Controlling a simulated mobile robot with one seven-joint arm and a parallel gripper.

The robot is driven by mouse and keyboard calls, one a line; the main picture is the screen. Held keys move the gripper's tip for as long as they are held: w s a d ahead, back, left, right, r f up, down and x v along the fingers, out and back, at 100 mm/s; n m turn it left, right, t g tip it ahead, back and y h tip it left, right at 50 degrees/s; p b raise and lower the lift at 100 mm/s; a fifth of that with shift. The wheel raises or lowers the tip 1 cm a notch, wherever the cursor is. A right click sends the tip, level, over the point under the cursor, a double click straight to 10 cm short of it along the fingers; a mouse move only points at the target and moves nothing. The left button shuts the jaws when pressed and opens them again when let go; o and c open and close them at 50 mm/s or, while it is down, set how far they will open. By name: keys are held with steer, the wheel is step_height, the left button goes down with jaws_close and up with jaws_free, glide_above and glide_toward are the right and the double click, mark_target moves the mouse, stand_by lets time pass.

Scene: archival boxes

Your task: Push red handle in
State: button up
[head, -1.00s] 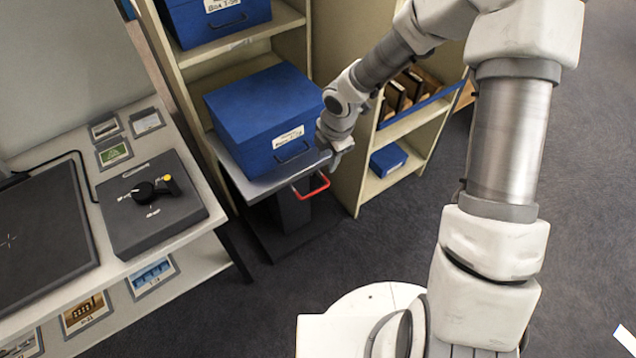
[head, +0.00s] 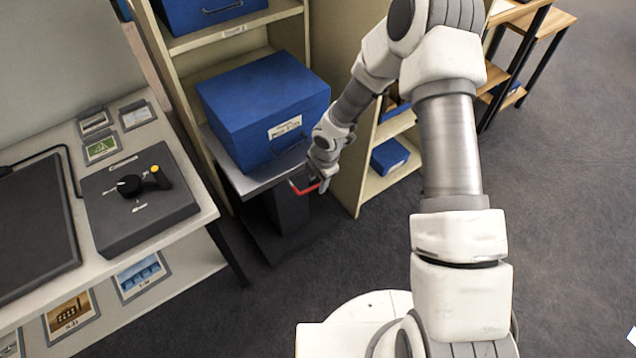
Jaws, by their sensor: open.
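The red handle (head: 303,188) sticks out at the front edge of a grey platform (head: 246,181), low in front of the shelf. A blue archival box (head: 262,105) with a white label stands on that platform. My gripper (head: 322,186) is open, at the right end of the red handle, and covers part of it. I cannot tell from this view whether its fingers touch the handle or are just beside it.
A cream shelf (head: 344,150) stands behind and right of the platform, with a small blue box (head: 390,156) on a low board. At left is a table with a dark control box (head: 138,198). The dark floor (head: 300,260) in front is clear.

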steer(key=shift+f, duration=0.15)
steer(key=shift+c, duration=0.3)
jaws_close()
stand_by(1.1)
